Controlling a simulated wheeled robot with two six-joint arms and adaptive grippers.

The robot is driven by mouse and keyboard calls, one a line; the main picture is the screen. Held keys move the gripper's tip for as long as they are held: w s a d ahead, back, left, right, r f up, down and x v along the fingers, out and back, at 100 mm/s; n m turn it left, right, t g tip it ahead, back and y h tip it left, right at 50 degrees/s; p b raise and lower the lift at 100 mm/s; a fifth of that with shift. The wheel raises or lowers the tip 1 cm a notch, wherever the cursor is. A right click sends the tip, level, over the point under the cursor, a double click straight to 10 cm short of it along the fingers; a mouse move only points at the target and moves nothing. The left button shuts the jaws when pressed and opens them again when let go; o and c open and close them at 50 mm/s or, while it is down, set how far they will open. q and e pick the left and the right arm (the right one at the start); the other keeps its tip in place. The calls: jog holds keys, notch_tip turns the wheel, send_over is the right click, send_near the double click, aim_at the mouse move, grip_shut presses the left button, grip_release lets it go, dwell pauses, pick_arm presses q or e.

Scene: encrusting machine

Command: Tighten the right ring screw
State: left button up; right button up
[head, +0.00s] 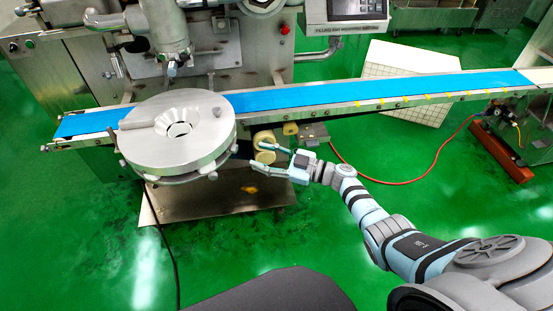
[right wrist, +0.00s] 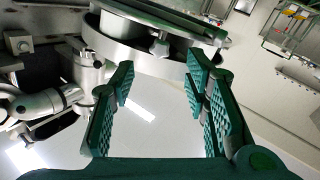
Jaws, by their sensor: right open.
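A round metal ring plate (head: 205,140) with a funnel-like centre hole sits on the machine in the head view. Small clamp or screw parts show along its lower rim; which one is the right ring screw cannot be told there. In the right wrist view, a small metal screw (right wrist: 160,44) stands out against the round metal housing (right wrist: 125,58), beyond and between the fingertips. My right gripper (head: 257,156) is just right of the plate's rim. In the right wrist view, its green fingers (right wrist: 161,76) are apart with nothing between them. My left gripper is not in view.
A blue conveyor belt (head: 300,95) runs behind the ring plate. Cream rollers (head: 264,142) are close to my right gripper. A metal sheet (head: 165,208) is below, and a red hose (head: 400,181) lies on the green floor. Metal fittings (right wrist: 60,100) crowd the wrist view's left.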

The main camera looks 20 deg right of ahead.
jog(key=v, duration=0.5)
jog(key=shift+s+d, duration=0.1)
